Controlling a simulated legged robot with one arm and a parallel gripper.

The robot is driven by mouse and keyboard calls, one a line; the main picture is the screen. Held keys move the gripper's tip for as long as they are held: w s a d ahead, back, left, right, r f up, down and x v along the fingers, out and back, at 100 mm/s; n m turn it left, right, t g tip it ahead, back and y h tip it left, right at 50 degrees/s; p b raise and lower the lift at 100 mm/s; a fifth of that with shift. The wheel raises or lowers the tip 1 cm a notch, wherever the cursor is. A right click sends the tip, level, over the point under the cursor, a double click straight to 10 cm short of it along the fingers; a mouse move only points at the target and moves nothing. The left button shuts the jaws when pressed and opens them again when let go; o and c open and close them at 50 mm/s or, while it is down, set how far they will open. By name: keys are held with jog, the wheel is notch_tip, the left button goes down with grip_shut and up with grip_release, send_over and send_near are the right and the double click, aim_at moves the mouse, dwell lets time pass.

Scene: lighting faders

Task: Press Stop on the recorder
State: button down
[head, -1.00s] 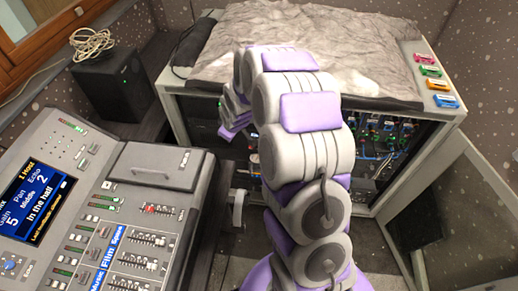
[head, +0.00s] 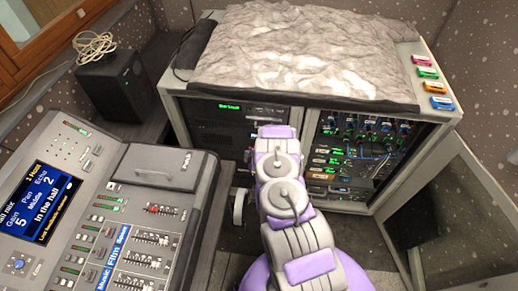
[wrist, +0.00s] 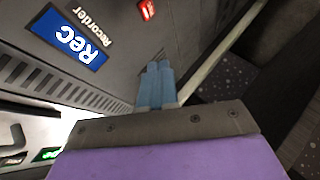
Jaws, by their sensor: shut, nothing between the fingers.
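In the wrist view, the recorder's dark grey face (wrist: 125,50) fills the upper left. It carries a "Recorder" label (wrist: 88,24) and a blue screen (wrist: 75,40) reading "Rec", both tilted. A small lit red button (wrist: 147,9) with a pale mark is at the top edge; I cannot read the mark. No button reading Stop is legible. My gripper (wrist: 158,68) is shut and empty, its blue fingers together, below the red button and right of the screen. I cannot tell whether the fingertips touch the face. The head view hides the fingers behind my arm.
In the head view, the equipment rack (head: 172,125) has an open door (head: 440,190) at right. A rumpled grey cover (head: 300,50) lies on top beside several coloured tags (head: 427,72). The mixing console (head: 130,160) stands at left, behind it a black speaker (head: 108,85).

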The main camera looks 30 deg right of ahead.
jog(key=s+d+f+n+t, duration=0.1)
jog(key=s+f+n, duration=0.1)
jog(key=s+f, duration=0.4)
jog(key=shift+d+f+n+t+y+p, duration=0.25)
jog(key=shift+f+n+t+y+p, duration=0.05)
jog(key=shift+y+p, duration=0.1)
jog(key=w+d+b, duration=0.4)
jog(key=w+d, duration=0.1)
jog(key=w, duration=0.2)
jog(key=shift+w, duration=0.2)
dwell(2.0)
jog(key=shift+w+d+r, duration=0.1)
jog(key=shift+w+d, duration=0.05)
jog(key=shift+w, duration=0.05)
